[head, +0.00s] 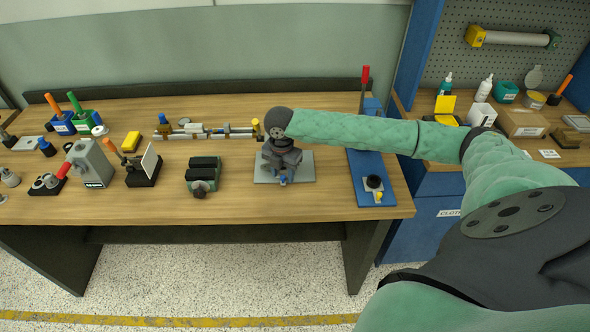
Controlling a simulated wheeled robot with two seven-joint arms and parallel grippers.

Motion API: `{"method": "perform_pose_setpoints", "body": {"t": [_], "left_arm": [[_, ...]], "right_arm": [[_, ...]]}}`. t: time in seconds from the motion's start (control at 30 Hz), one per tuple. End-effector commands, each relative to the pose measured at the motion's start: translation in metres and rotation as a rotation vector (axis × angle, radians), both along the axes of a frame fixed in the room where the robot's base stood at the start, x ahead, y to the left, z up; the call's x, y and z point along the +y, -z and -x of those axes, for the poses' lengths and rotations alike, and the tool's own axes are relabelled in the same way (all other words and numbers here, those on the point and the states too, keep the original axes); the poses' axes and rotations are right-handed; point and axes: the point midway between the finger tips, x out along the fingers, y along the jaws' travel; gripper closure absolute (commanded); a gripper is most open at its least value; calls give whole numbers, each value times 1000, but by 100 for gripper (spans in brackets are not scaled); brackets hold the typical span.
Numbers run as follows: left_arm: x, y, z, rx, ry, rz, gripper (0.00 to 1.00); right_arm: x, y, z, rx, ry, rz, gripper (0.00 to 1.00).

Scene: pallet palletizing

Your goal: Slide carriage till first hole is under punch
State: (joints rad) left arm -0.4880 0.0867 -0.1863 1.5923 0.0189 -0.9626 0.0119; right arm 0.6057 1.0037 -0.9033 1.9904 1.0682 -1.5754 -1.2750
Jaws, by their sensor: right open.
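My right arm reaches in from the right, and its dark wrist hangs over a grey base plate (302,167) on the wooden bench. My right gripper (282,176) points down there, open, close to a small blue part on that plate. The gripper and wrist cover most of what stands on the plate, so I cannot make out a carriage, its holes or a punch there. I cannot tell whether the fingers touch the blue part. My left gripper is not in view.
Left of the plate stand a dark vise (203,174) and a rod assembly (200,131). Right of it is a blue plate (368,165) with a black knob and a red-handled lever (365,77), partly behind my arm. The front bench strip is mostly clear.

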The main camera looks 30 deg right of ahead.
Motion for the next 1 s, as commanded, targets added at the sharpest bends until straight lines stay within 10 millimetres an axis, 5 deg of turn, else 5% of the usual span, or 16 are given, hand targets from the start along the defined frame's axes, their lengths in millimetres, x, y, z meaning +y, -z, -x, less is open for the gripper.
{"method": "perform_pose_setpoints", "body": {"t": [1.0], "left_arm": [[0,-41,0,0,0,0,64]], "right_arm": [[0,-43,0,0,0,0,59]]}}
